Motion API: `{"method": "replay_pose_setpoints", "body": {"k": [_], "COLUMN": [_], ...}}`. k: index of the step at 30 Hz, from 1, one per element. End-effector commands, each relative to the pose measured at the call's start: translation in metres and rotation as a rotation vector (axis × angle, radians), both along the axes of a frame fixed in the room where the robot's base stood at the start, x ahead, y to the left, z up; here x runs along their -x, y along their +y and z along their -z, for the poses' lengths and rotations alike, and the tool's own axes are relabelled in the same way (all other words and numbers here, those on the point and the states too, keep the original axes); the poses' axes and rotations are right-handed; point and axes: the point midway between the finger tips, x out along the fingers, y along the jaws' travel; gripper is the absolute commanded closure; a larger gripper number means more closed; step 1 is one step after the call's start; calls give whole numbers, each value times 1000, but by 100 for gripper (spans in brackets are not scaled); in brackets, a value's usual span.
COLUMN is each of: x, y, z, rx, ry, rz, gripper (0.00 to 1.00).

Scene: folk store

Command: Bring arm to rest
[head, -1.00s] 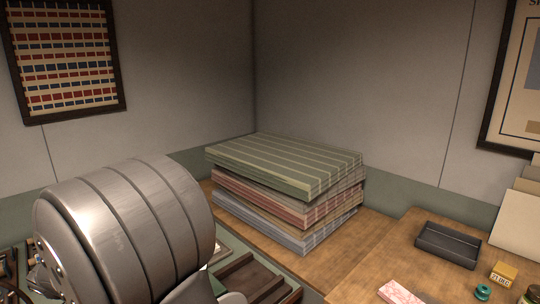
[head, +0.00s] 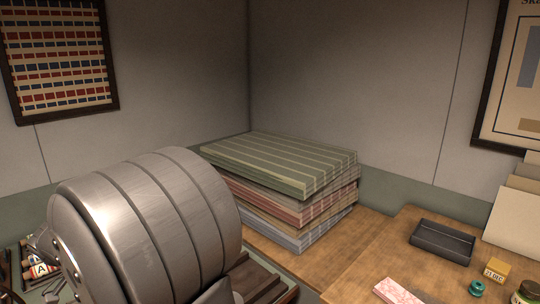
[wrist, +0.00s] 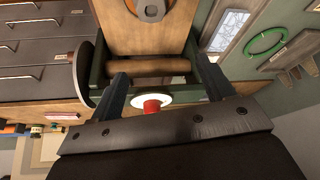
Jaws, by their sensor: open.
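My gripper (wrist: 160,66) shows in the wrist view, with its two dark fingers spread apart and nothing held between them. Beyond the fingers are a wooden roller (wrist: 150,67) in a green frame and a white disc with a red knob (wrist: 152,105). The knob appears in the gap between the fingers, but I cannot tell how far off it is. In the head view my large grey arm link fills the lower left, and the gripper itself does not show.
A stack of folded striped cloths (head: 285,160) stands in the corner. A dark tray (head: 442,241), a yellow date block (head: 496,270) and a pink patterned piece (head: 397,291) lie on the wooden counter at right. Dark drawers (wrist: 40,50) show in the wrist view.

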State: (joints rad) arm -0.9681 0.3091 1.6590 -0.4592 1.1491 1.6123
Motion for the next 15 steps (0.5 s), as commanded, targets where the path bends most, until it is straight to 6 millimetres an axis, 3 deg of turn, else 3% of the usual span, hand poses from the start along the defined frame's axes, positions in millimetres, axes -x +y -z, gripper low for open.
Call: {"method": "replay_pose_setpoints", "body": {"k": [15], "x": [-5], "y": [-4], "z": [-104], "rx": [-3], "ry": [0], "rz": [10], "gripper": [26]}}
